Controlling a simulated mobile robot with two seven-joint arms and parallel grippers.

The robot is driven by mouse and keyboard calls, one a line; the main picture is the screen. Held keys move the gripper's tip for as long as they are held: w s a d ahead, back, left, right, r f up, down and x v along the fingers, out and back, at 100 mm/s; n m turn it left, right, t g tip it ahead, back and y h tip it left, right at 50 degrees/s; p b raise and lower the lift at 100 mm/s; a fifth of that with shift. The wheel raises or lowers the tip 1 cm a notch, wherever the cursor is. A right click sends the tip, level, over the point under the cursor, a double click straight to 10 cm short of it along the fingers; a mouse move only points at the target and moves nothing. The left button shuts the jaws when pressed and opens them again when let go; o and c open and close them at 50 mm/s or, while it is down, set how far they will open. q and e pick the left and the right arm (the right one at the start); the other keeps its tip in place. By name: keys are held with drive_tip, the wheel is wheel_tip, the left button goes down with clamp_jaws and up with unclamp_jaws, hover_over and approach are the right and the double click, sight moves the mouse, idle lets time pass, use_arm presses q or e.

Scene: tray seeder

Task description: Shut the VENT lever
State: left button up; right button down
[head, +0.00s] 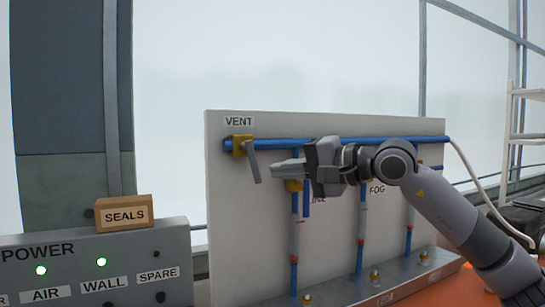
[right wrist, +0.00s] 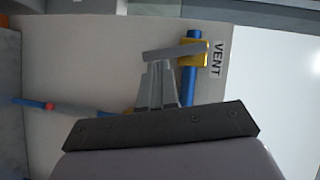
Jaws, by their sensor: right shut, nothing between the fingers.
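The VENT lever (head: 252,166) is a grey handle on a yellow valve body (head: 241,145), on the blue pipe under the VENT label (head: 239,121). In the head view the lever hangs down, slightly tilted. My right gripper (head: 274,171) is shut and empty, its fingertips just right of the lever and pointing left at it. In the right wrist view the fingertips (right wrist: 158,66) are close to the lever (right wrist: 172,51); I cannot tell whether they touch. My left gripper is not in view.
The white panel (head: 225,220) carries a blue horizontal pipe (head: 430,140) and several vertical pipes. My right arm covers part of the panel, including some labels. A grey POWER box (head: 130,255) with a SEALS block (head: 123,213) on it stands at left.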

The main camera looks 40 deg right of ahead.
sight(251, 161)
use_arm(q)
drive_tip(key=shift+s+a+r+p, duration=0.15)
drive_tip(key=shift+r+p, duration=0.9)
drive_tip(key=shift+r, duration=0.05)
use_arm(e)
drive_tip(key=shift+x, duration=1.4)
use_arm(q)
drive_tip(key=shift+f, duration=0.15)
